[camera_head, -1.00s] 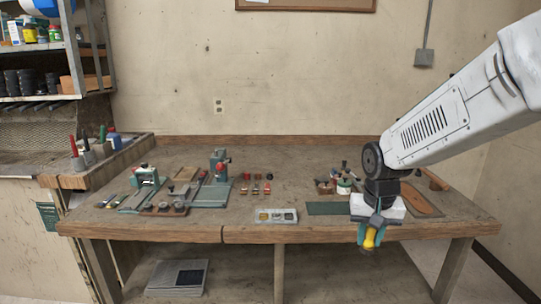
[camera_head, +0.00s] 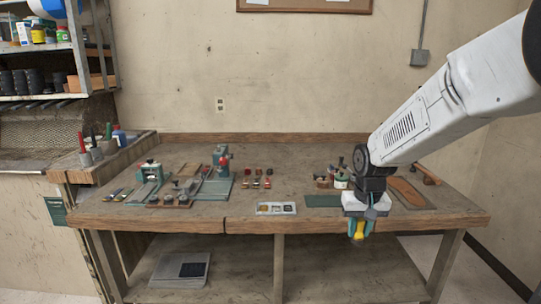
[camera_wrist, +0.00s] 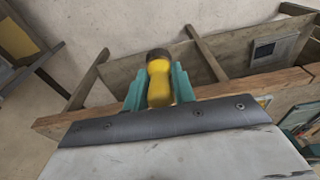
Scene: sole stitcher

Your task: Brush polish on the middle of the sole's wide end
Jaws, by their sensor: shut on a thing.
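My gripper (camera_head: 358,229) is shut on a yellow-handled tool (camera_head: 359,233), probably the brush, and holds it at the table's front edge. In the wrist view the teal fingers (camera_wrist: 157,88) clasp the tool's yellow handle (camera_wrist: 159,84) from both sides, and its dark end points away from the gripper; bristles cannot be made out. A brown sole shape (camera_head: 407,193) lies flat on the table at the right, behind and to the right of my gripper. Its ends are too small to judge clearly.
The wooden table (camera_head: 190,221) fills the middle. A dark green mat (camera_head: 323,201) lies left of my gripper, with small jars (camera_head: 341,181) behind it. A grey tray (camera_head: 276,209), a teal press (camera_head: 220,170) and other tools stand farther left.

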